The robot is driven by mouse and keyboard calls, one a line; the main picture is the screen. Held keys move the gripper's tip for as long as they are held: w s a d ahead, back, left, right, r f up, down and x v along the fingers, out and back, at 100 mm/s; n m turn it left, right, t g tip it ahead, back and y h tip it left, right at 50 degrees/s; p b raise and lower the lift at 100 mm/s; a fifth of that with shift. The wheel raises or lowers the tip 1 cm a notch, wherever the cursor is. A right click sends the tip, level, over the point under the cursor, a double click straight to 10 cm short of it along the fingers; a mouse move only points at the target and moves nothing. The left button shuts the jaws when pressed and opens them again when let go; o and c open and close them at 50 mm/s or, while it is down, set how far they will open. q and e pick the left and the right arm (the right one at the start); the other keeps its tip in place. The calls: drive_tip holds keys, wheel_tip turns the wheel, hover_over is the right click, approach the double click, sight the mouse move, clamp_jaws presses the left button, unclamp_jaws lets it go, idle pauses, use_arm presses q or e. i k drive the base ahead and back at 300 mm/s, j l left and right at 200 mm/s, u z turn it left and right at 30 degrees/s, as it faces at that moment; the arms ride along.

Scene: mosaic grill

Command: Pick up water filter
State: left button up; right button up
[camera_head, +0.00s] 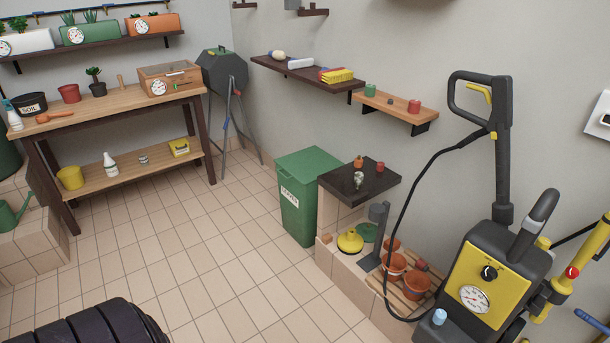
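I cannot single out a water filter with certainty. A small light-blue, cup-like piece (440,316) sits at the lower left front of the yellow and dark grey pressure washer (497,270) on the right; it may be the water filter. The washer has a round gauge, a black knob, a black hose (392,225) and a tall trigger handle (500,130). Neither of my grippers is in the view.
A green lidded bin (303,205) and a small black-topped stand (345,180) stand left of the washer. Terracotta pots (417,285) sit on a low ledge beside it. A wooden workbench (100,108) is at the back left. The tiled floor (200,265) between is clear.

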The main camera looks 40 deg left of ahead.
sight(358, 178)
drive_tip(key=i+j+u, duration=0.2)
drive_tip(key=u, duration=0.15)
drive_tip(key=i+j+u, duration=0.5)
drive_tip(key=u, duration=0.2)
